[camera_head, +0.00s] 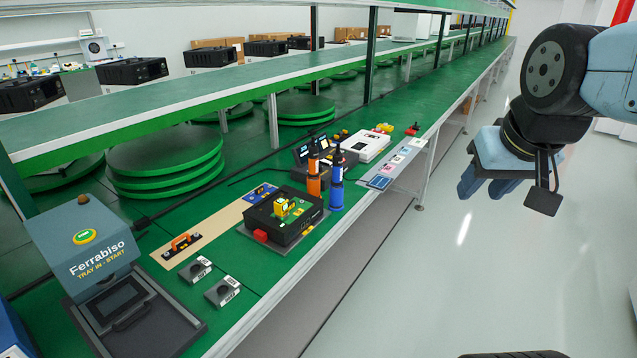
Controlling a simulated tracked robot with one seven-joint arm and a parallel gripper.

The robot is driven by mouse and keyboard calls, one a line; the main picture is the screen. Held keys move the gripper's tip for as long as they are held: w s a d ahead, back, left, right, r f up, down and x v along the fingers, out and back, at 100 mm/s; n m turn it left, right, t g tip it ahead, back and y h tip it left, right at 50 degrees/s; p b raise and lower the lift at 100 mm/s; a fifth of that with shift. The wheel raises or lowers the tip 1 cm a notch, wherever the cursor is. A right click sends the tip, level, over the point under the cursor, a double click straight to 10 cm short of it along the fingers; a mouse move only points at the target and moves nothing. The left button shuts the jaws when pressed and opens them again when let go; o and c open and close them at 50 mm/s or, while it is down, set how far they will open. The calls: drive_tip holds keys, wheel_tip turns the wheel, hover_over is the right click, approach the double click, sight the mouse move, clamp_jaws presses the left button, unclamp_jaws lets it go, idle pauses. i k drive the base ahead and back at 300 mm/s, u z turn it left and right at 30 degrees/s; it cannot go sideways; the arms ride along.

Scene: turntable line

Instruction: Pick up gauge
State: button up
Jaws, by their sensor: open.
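An orange-handled dark piece (182,243), which looks like the gauge, lies on a beige strip (213,229) on the green bench, right of the Ferrabiso box. I cannot confirm from its shape alone that it is the gauge. A small yellow part (285,206) sits on a black turntable unit (287,222) further right. My gripper (485,190) hangs at the right of the view, over the floor beyond the bench edge. Its blue fingers are apart and nothing shows between them. It is well clear of the bench objects.
The Ferrabiso box (87,242) stands at the near left. Two small dark switch boxes (222,291) lie near the front edge. Orange (313,178) and blue (336,185) upright tools stand beside the black unit. A raised shelf (215,88) runs above the bench. The aisle floor is clear.

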sight(281, 208)
drive_tip(key=z, duration=0.05)
drive_tip(key=i, duration=1)
drive_tip(key=u, duration=0.3)
